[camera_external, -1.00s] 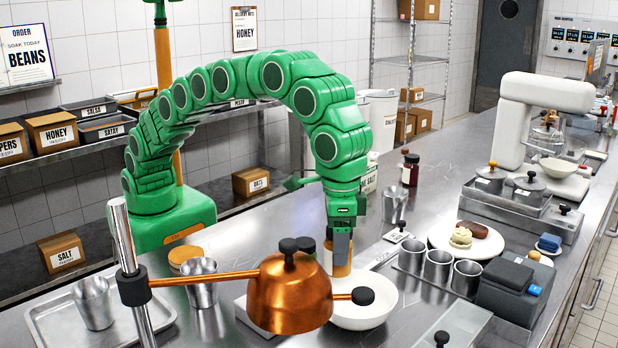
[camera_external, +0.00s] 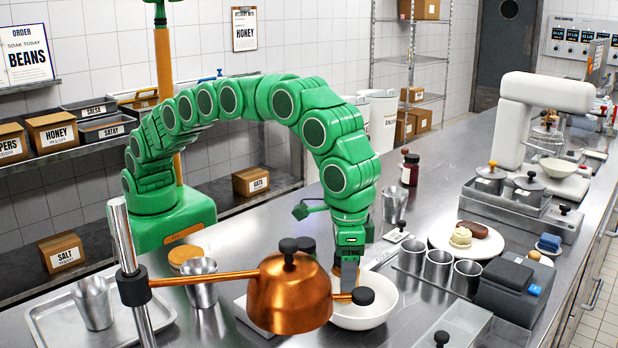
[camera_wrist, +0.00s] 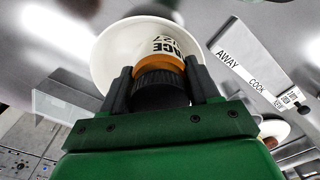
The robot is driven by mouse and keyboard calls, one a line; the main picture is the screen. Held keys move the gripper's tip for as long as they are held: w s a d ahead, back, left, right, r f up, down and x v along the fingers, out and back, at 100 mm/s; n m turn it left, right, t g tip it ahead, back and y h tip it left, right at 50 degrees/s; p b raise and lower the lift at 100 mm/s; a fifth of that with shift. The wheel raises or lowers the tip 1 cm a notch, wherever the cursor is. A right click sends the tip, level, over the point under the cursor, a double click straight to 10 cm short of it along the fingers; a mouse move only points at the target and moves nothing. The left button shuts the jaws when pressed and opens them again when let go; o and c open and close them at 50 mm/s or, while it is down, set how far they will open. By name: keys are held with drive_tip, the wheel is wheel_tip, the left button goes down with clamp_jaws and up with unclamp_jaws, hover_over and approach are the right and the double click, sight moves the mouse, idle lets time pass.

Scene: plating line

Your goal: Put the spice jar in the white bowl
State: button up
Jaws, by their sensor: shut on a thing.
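The spice jar (camera_wrist: 160,68) has a black lid, an orange band and a white label with black print. In the wrist view my gripper (camera_wrist: 163,84) is shut on it, one finger on each side of the lid. The white bowl (camera_wrist: 112,48) lies behind the jar there, and the jar overlaps its inside. In the external view my gripper (camera_external: 347,278) points down over the left part of the white bowl (camera_external: 378,314). The copper pot hides part of the bowl and most of the jar there. I cannot tell whether the jar touches the bowl.
A copper pot (camera_external: 285,295) on a horizontal rod stands in front of the bowl's left side. Several metal cups (camera_external: 438,268) stand in a row to the right, near a white plate (camera_external: 440,237) with food. A metal tray (camera_external: 65,325) lies at the left.

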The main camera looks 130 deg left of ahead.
drive_tip(key=shift+f, duration=0.2)
drive_tip(key=shift+f, duration=0.6)
drive_tip(key=o, duration=1.2)
